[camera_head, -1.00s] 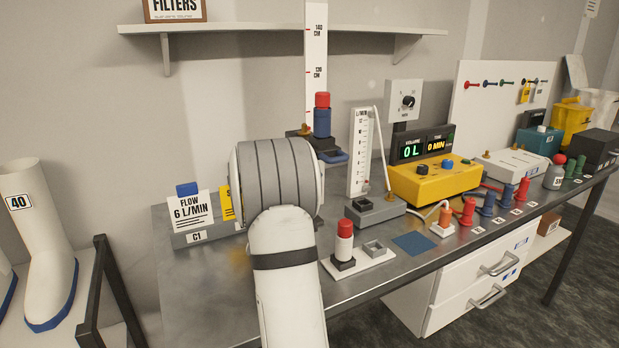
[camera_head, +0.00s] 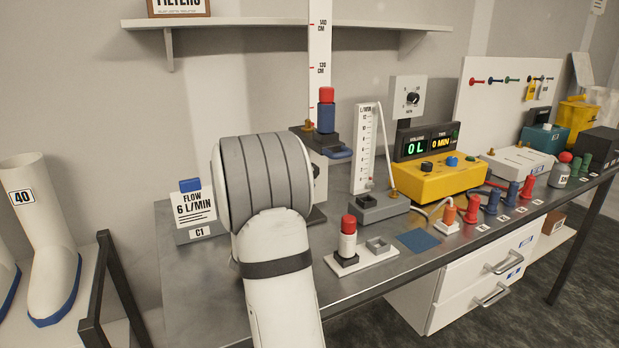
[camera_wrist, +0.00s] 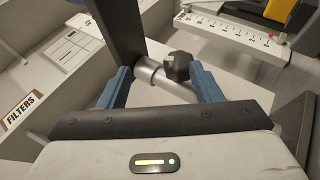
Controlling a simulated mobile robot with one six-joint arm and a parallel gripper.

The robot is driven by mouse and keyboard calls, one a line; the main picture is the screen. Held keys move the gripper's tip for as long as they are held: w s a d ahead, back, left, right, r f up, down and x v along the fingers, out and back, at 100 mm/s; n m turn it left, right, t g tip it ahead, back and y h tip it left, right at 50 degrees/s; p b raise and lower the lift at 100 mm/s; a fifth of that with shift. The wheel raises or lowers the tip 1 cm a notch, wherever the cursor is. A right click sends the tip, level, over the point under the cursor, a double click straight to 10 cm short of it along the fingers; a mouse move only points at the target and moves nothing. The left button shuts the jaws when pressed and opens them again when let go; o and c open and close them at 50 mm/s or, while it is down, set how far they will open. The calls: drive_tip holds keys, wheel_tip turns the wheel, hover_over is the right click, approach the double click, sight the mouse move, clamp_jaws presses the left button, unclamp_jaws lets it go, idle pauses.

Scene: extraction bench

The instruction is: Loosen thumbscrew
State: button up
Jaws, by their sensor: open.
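In the wrist view a dark, faceted knob (camera_wrist: 177,66) that looks like the thumbscrew sits by a grey metal rod (camera_wrist: 158,80). It lies between the two blue fingers of my gripper (camera_wrist: 160,73), closer to the right finger. The fingers are apart, and I see no firm contact with the knob. In the head view my arm's wrist hides the gripper and the knob. Beyond it stands a carriage (camera_head: 326,146) with a red-capped blue cylinder (camera_head: 326,112) on top, in front of the upright centimetre scale (camera_head: 319,45).
A flow card (camera_head: 192,207) stands left of my wrist. A red-topped cylinder (camera_head: 348,238), a flowmeter (camera_head: 365,150) and a yellow meter box (camera_head: 440,180) stand to the right. A dark post (camera_wrist: 120,40) rises close to the left finger. The bench's front left is mostly clear.

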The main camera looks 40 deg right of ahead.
drive_tip(key=s+a, duration=0.1)
drive_tip(key=a, duration=0.6)
drive_tip(key=shift+s, duration=0.15)
drive_tip(key=shift+r, duration=0.15)
drive_tip(key=d+m+g+y+p, duration=0.1)
drive_tip(key=d+p, duration=0.3)
drive_tip(key=p, duration=0.5)
drive_tip(key=w+d+m+g+y+p, duration=0.1)
drive_tip(key=d+y+p, duration=0.3)
drive_tip(key=p, duration=0.5)
drive_tip(key=w+d+m+y+p, duration=0.1)
drive_tip(key=d+m+y+p, duration=0.2)
drive_tip(key=p, duration=0.7)
drive_tip(key=shift+d+r+g, duration=0.2)
drive_tip(key=shift+d+g, duration=0.2)
drive_tip(key=shift+d, duration=0.45)
drive_tip(key=shift+c, duration=0.5)
